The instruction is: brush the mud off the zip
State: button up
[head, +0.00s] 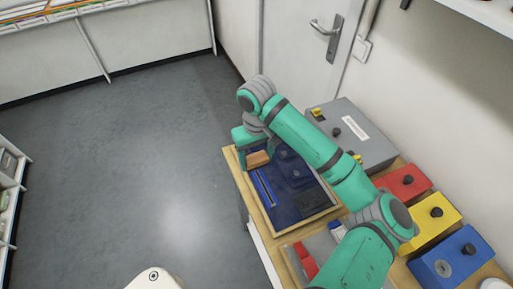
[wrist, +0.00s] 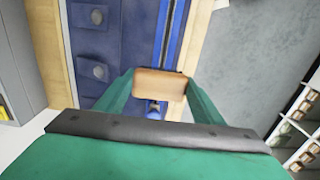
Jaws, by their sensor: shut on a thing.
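My gripper (head: 257,152) is shut on a tan block-shaped brush (head: 258,159). In the wrist view the brush (wrist: 160,84) sits between the two green fingers (wrist: 158,92), and its underside is hidden. A dark blue garment (head: 297,202) lies in a wooden-edged tray (head: 274,229) on the bench. Its zip (head: 264,188) runs as a brighter blue line along the left side. In the wrist view the brush is over the zip (wrist: 172,38), covering part of it; contact cannot be told. I cannot make out mud on the visible part of the zip.
A grey box with knobs (head: 352,136) stands behind the tray by the wall. Red (head: 403,182), yellow (head: 429,219) and blue (head: 447,264) boxes line the right side. A grey tray with red and blue items lies nearer. Open floor (head: 130,170) is left of the bench.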

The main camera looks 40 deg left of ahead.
jog(key=shift+r, duration=0.85)
notch_tip(320, 180, up, 2)
jog(key=shift+s+a+r, duration=0.1)
jog(key=shift+a, duration=0.05)
jog(key=shift+r, duration=0.45)
